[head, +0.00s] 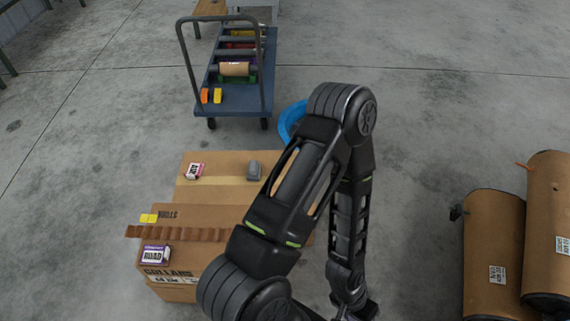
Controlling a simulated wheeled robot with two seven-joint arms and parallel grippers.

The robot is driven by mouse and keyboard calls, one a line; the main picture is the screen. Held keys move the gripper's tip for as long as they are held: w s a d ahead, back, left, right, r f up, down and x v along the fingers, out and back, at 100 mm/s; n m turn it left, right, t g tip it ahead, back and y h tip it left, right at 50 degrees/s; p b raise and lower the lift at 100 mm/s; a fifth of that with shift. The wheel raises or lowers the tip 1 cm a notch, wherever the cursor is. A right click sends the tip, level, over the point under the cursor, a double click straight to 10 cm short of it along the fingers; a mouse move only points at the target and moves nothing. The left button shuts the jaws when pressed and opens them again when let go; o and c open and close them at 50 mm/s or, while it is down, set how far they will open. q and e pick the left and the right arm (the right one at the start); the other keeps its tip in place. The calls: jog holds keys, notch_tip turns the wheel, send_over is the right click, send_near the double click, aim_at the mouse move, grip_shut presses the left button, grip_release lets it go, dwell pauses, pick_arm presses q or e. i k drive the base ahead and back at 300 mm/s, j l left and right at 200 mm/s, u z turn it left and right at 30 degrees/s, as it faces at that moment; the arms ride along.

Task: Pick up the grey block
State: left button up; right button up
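The grey block (253,170) is small and lies on top of the cardboard box near its far right part, beside a strip of tan tape. One of my arms rises from the bottom middle, bends at a high elbow and drops to the bottom edge right of centre. I cannot tell which arm it is. Its wrist end is cut off by the frame edge, and no gripper fingers show. The arm stands to the right of the block and hides the right part of the box. Nothing touches the block in this view.
The cardboard boxes (220,222) also carry a red-and-white box (194,171), yellow blocks (149,218), a brown notched strip (180,233) and a purple-and-white box (156,255). A blue cart (235,99) stands behind.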

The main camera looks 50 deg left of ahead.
aim_at(254, 173)
jog(key=i+l+u, duration=0.1)
jog(key=i+u, duration=0.25)
jog(key=i, duration=0.25)
jog(key=i+l+u, duration=0.2)
jog(key=i+u, duration=0.15)
jog(key=i, duration=0.2)
jog(key=i+u, duration=0.3)
jog(key=u, duration=0.2)
jog(key=i+l+u, duration=0.1)
jog(key=i+u, duration=0.2)
jog(key=u, duration=0.15)
jog(key=i+l+u, duration=0.2)
jog(key=u, duration=0.3)
jog(key=i+l+u, duration=0.3)
jog(key=u, duration=0.15)
jog(key=i+l+u, duration=0.35)
jog(key=i+l, duration=0.3)
jog(key=l, duration=0.15)
